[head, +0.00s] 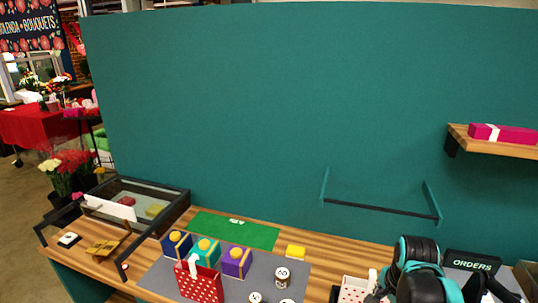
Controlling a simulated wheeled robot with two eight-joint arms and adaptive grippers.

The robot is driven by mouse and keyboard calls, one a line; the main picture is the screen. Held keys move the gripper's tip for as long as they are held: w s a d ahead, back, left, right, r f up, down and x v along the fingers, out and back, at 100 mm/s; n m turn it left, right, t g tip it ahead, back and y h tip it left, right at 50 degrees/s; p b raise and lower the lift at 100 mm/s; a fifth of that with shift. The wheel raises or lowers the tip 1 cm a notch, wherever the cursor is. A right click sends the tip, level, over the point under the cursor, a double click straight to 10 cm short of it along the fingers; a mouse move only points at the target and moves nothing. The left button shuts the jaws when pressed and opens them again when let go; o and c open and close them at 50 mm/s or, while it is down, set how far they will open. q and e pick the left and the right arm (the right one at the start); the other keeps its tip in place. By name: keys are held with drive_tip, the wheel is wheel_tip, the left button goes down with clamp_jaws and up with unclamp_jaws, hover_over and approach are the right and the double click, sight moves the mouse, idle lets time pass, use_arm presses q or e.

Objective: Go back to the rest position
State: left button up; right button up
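My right arm (418,262), black with teal bands, stands at the bottom right, over the right part of the wooden bench. Dark parts beside it at the lower edge may belong to its gripper, but no fingertips show clearly and I cannot tell whether it holds anything. My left arm and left gripper are not in view.
An ORDERS sign (472,262) stands right. A wall shelf (490,146) juts out above.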

drive_tip(key=s+a+f+n+t+b, duration=0.2)
drive_tip(key=a+f+n+b, duration=0.3)
drive_tip(key=f+n+b, duration=0.3)
drive_tip(key=s+a+f+n+t+b, duration=0.3)
drive_tip(key=s+a+f+n+b, duration=0.1)
drive_tip(key=f+n+b, duration=0.3)
wheel_tip(320, 180, down, 4)
drive_tip(key=shift+s+a+f+n+b, duration=0.15)
drive_tip(key=shift+a+n+b, duration=0.25)
drive_tip(key=shift+a+b, duration=0.55)
drive_tip(key=shift+d, duration=0.1)
